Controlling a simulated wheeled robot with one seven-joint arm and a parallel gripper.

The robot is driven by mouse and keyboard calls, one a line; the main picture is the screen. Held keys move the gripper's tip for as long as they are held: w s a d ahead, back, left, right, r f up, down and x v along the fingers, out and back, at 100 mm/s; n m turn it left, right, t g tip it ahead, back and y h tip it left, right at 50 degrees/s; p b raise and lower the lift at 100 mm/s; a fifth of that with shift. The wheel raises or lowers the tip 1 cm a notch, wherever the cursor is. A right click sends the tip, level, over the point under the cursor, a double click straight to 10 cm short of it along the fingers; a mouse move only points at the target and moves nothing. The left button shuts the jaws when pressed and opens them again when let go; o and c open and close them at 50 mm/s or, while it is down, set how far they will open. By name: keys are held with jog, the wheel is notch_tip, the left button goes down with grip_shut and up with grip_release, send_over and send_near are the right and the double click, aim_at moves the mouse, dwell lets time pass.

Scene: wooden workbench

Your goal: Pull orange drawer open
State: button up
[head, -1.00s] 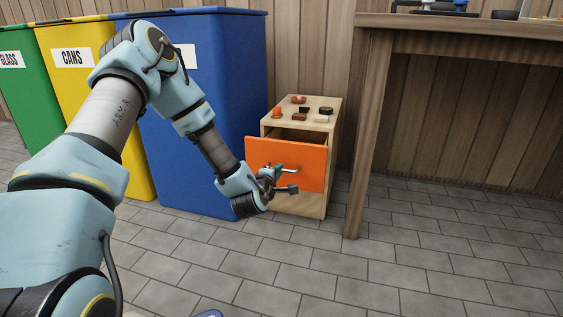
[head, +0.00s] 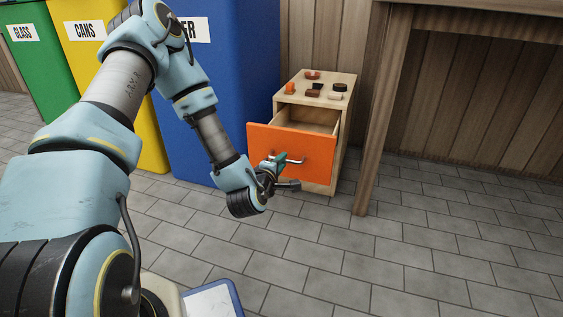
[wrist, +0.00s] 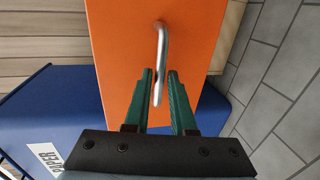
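The orange drawer (head: 291,146) is in a small wooden cabinet (head: 344,126). It stands partly open, with its empty-looking inside (head: 309,118) showing behind the front. Its metal bar handle (head: 299,161) also shows in the wrist view (wrist: 162,38), against the orange front (wrist: 196,45). My gripper (head: 281,159) is at the handle.
Several small brown and orange items (head: 312,93) lie on the cabinet top. A blue bin (head: 232,75) stands close on the left, with yellow (head: 92,80) and green (head: 40,70) bins beyond. A wooden workbench leg (head: 381,110) is on the right. The tiled floor in front is clear.

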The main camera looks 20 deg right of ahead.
jog(key=shift+o, duration=1.4)
jog(key=p+v, duration=0.4)
jog(key=v, duration=0.7)
jog(key=shift+w+d, duration=0.1)
